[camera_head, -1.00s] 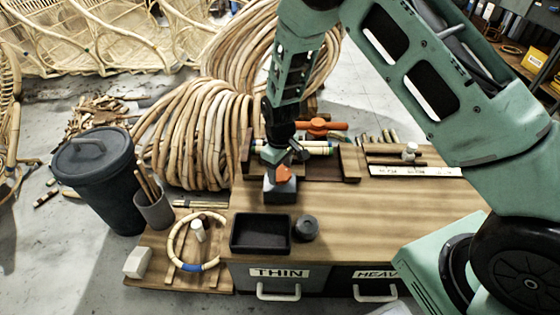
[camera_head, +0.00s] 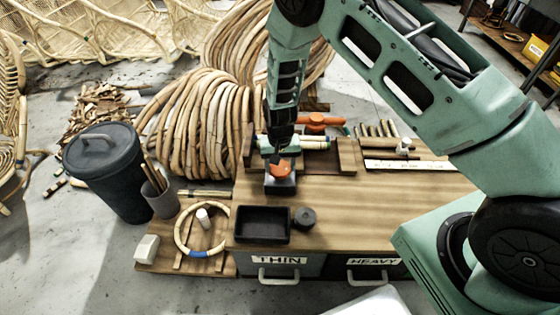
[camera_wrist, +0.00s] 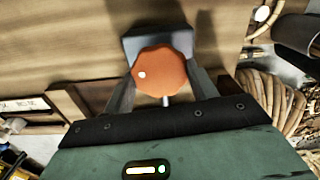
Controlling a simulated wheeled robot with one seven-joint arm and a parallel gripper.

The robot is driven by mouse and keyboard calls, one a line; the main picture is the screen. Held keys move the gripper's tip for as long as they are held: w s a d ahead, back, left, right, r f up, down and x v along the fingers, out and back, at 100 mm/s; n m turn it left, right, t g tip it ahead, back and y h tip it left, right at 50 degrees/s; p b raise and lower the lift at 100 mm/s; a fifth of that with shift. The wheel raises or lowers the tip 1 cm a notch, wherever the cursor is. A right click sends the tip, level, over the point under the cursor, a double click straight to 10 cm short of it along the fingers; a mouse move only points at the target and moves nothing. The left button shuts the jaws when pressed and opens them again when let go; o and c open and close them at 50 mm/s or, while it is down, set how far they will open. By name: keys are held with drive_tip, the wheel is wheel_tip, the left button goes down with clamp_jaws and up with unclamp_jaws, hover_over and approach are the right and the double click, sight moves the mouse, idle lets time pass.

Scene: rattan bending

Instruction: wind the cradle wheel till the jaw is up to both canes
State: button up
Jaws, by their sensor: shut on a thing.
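The orange cradle wheel (camera_head: 281,168) sits on a dark grey block (camera_head: 280,185) at the front of the wooden cradle. It also shows in the wrist view (camera_wrist: 160,74), round and lobed with a white dot at its left. My gripper (camera_wrist: 160,88) is shut on the wheel, one finger on each side of it. In the head view my gripper (camera_head: 279,157) comes down onto the wheel from above. Pale canes with coloured bands (camera_head: 312,142) lie in the cradle behind the wheel. My gripper and arm partly hide the cradle, and I cannot tell the gap between jaw and canes.
A black tray (camera_head: 262,239) and a dark round pot (camera_head: 305,218) stand on the bench in front of the cradle. A cane ring (camera_head: 188,250) lies at the left. An orange-handled tool (camera_head: 316,121) is behind the cradle. The bench right of the wheel is clear.

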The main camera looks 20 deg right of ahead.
sight(280, 167)
drive_tip(key=shift+r+m, duration=0.1)
drive_tip(key=shift+m, duration=0.5)
drive_tip(key=shift+w, duration=0.1)
drive_tip(key=o, duration=1)
wheel_tip(280, 167, up, 17)
drive_tip(key=p, duration=0.3)
drive_tip(key=shift+r, duration=0.15)
